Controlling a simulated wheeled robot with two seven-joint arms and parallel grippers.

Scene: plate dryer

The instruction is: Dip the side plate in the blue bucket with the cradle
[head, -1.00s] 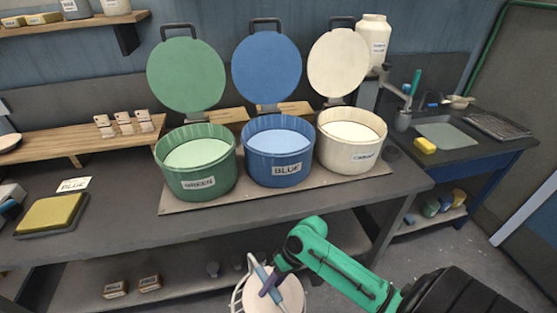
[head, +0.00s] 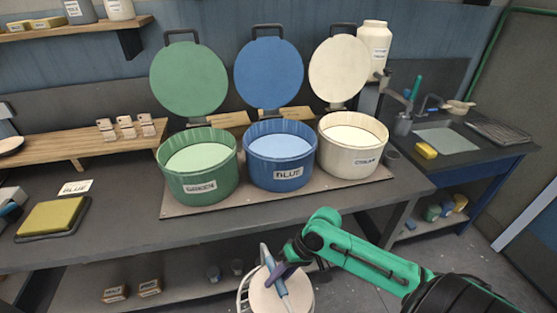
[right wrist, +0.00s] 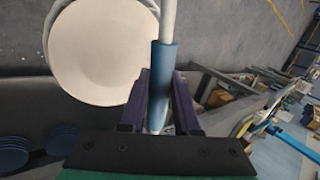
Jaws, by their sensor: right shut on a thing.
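The blue bucket (head: 268,172) stands in the middle of three buckets on the bench, full of pale blue liquid (head: 281,147), its blue lid (head: 268,75) raised behind it. My right gripper (head: 282,276) is in front of the bench, below its top, shut on the blue handle (right wrist: 162,85) of the cradle. The white wire cradle (head: 244,292) carries the cream side plate (head: 268,301), low at the bottom of the head view. The plate also shows in the right wrist view (right wrist: 103,50), beside the cradle's shaft, its face towards the camera. My left gripper is not in view.
A green bucket (head: 195,182) stands left of the blue one and a cream bucket (head: 350,160) right, both with raised lids. They share a low board (head: 230,205). A yellow sponge pad (head: 48,218) lies on the bench's left; a sink (head: 447,141) is at right.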

